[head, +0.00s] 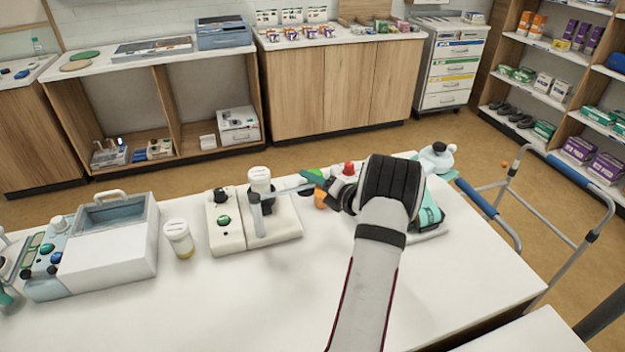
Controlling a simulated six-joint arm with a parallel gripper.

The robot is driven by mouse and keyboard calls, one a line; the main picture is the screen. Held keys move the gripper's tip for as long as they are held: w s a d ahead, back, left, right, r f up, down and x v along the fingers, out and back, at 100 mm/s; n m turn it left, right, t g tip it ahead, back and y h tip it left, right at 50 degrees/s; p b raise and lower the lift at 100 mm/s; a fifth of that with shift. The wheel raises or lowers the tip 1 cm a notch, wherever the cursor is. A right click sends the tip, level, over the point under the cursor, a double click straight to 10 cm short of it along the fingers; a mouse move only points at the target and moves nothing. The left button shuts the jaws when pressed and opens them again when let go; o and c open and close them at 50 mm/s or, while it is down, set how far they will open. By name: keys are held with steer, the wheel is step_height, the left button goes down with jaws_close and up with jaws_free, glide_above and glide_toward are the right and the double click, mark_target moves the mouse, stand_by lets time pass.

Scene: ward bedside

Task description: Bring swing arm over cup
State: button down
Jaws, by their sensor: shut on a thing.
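A white bench device (228,236) stands on the table left of centre, with a dark knob and a green button. A grey upright post (256,214) rises from its right part. A thin grey swing arm (287,190) reaches from the top of the post to the right. A white lidded cup (260,178) stands on the device just behind the post; its lower part is partly hidden. My gripper (322,184) is at the arm's outer end, right of the cup, and is shut on it. The fingertips are small and partly mixed with green and orange things behind.
A white-lidded jar (179,240) and a white box-shaped machine (107,250) stand to the left. A red-topped item (348,169), a teal item (431,215) and a pale rounded item (437,158) are near my wrist. The front of the table (230,310) is clear.

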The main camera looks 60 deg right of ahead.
stand_by(0.3)
steer(key=w+d+n+t+y, duration=0.1)
steer(key=w+d+n+y, duration=0.1)
steer(key=w+n+y, duration=0.2)
steer(key=shift+w+d+n+y, duration=0.15)
steer(key=shift+w+n+y, duration=0.15)
steer(key=shift+w+y, duration=0.65)
steer(key=shift+s, duration=0.1)
steer(key=c, duration=0.5)
jaws_free()
